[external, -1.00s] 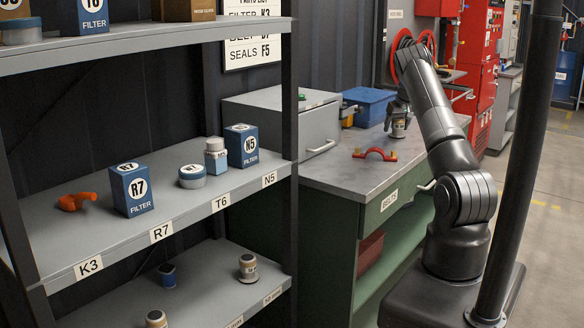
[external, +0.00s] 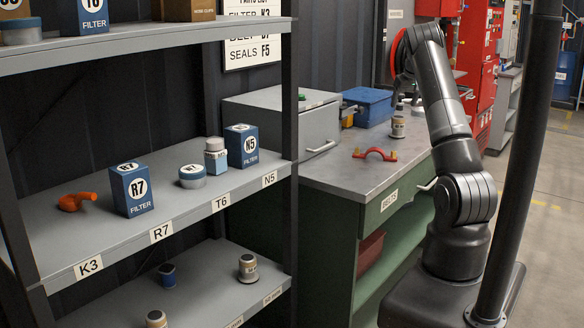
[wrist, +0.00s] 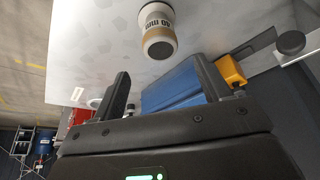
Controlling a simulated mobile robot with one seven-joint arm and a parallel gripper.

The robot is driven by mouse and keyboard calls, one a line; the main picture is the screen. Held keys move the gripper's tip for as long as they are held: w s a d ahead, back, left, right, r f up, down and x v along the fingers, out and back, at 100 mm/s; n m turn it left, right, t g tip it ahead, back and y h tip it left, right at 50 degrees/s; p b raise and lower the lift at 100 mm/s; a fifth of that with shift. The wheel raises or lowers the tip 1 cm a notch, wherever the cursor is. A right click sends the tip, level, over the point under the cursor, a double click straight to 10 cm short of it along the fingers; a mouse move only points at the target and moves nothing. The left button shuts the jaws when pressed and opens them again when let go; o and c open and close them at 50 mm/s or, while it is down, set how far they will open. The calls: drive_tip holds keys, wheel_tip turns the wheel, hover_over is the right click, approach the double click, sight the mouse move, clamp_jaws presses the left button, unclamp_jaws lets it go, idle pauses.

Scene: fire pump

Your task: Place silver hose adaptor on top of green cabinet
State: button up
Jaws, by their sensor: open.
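The silver hose adaptor (external: 398,127), with a tan band, stands upright on the grey top of the green cabinet (external: 345,182), towards its far end. In the wrist view the adaptor (wrist: 157,30) shows a "40 mm" label and lies beyond the fingertips, apart from them. My gripper (wrist: 162,66) is open, with nothing between its fingers. In the external view my gripper is mostly hidden behind my arm, above and behind the adaptor.
A blue box (external: 368,105) and a grey drawer unit (external: 282,118) stand at the back and left. A shelf rack (external: 190,215) with filters is at left. The front of the cabinet top is clear.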

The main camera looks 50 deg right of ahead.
drive_tip(key=a+r+n+t+y, duration=0.1)
drive_tip(key=a+r, duration=0.3)
drive_tip(key=a, duration=0.8)
drive_tip(key=a+r+n+y, duration=0.1)
drive_tip(key=a+r, duration=0.4)
drive_tip(key=a, duration=0.8)
drive_tip(key=a+r+n+t+y, duration=0.1)
drive_tip(key=a+r, duration=0.3)
drive_tip(key=a, duration=0.8)
drive_tip(key=s+a+n, duration=0.1)
drive_tip(key=s+a, duration=0.2)
drive_tip(key=a, duration=0.4)
drive_tip(key=s+a+n, duration=0.1)
drive_tip(key=s+a, duration=0.3)
drive_tip(key=a, duration=0.4)
drive_tip(key=s+a+f+n, duration=0.2)
drive_tip(key=s+a+f, duration=0.3)
drive_tip(key=s+a, duration=0.5)
drive_tip(key=shift+s, duration=0.85)
